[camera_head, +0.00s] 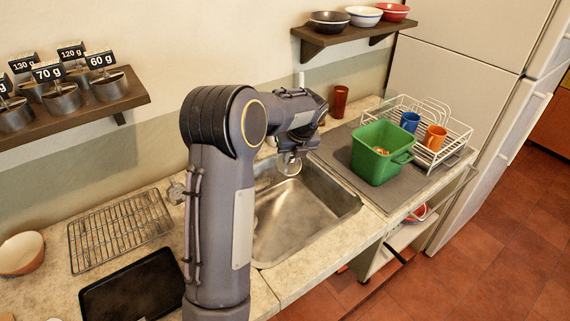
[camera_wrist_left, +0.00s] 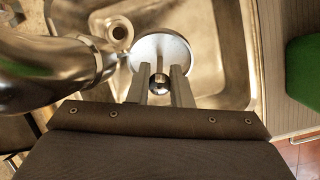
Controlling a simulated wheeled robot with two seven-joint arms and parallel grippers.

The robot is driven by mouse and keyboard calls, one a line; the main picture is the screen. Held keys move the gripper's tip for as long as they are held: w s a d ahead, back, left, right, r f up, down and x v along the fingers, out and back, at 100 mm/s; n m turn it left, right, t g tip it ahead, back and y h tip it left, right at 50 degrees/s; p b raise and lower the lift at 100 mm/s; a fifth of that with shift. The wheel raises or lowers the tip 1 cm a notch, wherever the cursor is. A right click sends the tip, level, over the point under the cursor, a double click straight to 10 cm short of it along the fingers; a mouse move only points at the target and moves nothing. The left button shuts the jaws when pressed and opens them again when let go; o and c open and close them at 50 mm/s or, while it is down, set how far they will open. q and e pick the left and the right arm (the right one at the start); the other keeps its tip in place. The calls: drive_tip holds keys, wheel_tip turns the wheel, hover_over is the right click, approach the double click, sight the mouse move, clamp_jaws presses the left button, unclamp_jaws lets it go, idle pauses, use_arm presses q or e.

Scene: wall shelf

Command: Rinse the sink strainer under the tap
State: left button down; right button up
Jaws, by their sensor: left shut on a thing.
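The sink strainer (camera_wrist_left: 168,45) is a round metal disc with a small knob. My left gripper (camera_wrist_left: 159,90) is shut on the knob and holds the strainer above the sink. In the head view the strainer (camera_head: 289,164) hangs below my left gripper (camera_head: 296,148), over the back of the steel sink (camera_head: 305,211). The tap (camera_wrist_left: 48,68) is a thick metal pipe in the left wrist view, its end close beside the strainer's left edge. No water stream shows. The drain opening (camera_wrist_left: 119,31) lies below. The tap is mostly hidden by my arm in the head view. My right gripper is out of view.
Right of the sink, a green bin (camera_head: 379,157) stands on a grey mat (camera_head: 337,148) before a white dish rack (camera_head: 458,135) with cups. A red cup (camera_head: 340,101) stands behind. A wire rack (camera_head: 118,230) and black tray (camera_head: 132,289) lie at left.

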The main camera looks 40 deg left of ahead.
use_arm(q)
drive_tip(key=s+d, duration=0.3)
drive_tip(key=d, duration=0.4)
drive_tip(key=shift+s+b, duration=0.3)
drive_tip(key=shift+b, duration=0.15)
drive_tip(key=shift+r, duration=0.1)
idle(1.1)
drive_tip(key=s+d+r+p, duration=0.2)
drive_tip(key=d+r+p, duration=0.1)
drive_tip(key=d+r, duration=0.1)
drive_tip(key=shift+d+p, duration=0.3)
idle(0.4)
